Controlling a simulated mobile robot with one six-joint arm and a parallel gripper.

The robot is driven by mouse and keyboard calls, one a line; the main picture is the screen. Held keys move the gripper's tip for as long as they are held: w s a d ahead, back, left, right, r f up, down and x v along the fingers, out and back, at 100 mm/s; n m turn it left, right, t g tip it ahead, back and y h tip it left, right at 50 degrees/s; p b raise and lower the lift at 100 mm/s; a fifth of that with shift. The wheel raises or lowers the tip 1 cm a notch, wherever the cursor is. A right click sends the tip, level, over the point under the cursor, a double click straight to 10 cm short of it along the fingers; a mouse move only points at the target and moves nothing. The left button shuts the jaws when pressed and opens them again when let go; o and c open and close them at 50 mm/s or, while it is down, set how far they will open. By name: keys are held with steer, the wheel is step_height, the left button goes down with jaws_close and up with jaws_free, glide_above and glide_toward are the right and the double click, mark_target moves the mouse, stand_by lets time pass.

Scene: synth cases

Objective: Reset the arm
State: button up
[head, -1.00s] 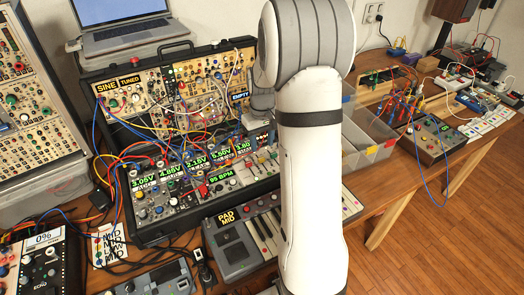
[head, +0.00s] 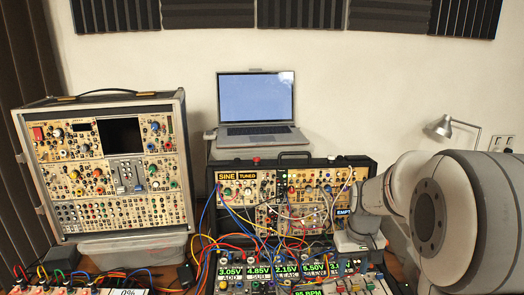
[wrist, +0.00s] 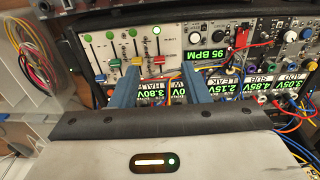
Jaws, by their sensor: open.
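My arm (head: 455,215) fills the right side of the head view. It reaches left toward the right end of the open modular synth case (head: 325,162). In the wrist view, my gripper (wrist: 162,68) shows two blue fingers, spread apart with nothing held between them. The fingertips are over the panel near a white slider module (wrist: 122,50) and the green voltage displays (wrist: 235,84). I cannot tell whether they touch the panel. In the head view the fingers cannot be made out.
Patch cables (head: 268,232) crowd the lower case. A laptop (head: 256,108) stands open behind it. A tall synth rack (head: 112,165) stands at the left on a clear plastic box (head: 132,247). A lamp (head: 443,127) is at the back right.

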steer(key=s+a+r+t, duration=0.1)
steer(key=s+a, duration=0.3)
steer(key=s, duration=0.4)
steer(key=s+a+r, duration=0.3)
steer(key=s+a, duration=0.2)
steer(key=s, duration=0.4)
steer(key=shift+s+t, duration=0.25)
steer(key=shift+t, duration=0.15)
steer(key=shift+r, duration=0.1)
